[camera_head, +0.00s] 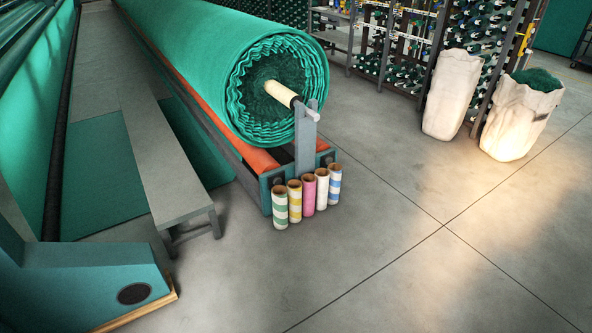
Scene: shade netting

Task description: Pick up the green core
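The green core (280,207) is an upright hollow tube with green and white bands. It stands on the concrete floor at the left end of a row of several cores, in front of the roll stand. To its right are a yellow-and-white core (295,202), a pink core (308,195), a white core (321,189) and a blue-and-white core (334,184). They stand close together; I cannot tell whether they touch. My gripper is not in view.
A large green netting roll (220,60) rests on a stand (267,190) just behind the cores. A grey bench (165,160) stands to the left, with a teal machine housing (85,285) at lower left. White sacks (452,95) stand at upper right. The floor (400,260) before the cores is clear.

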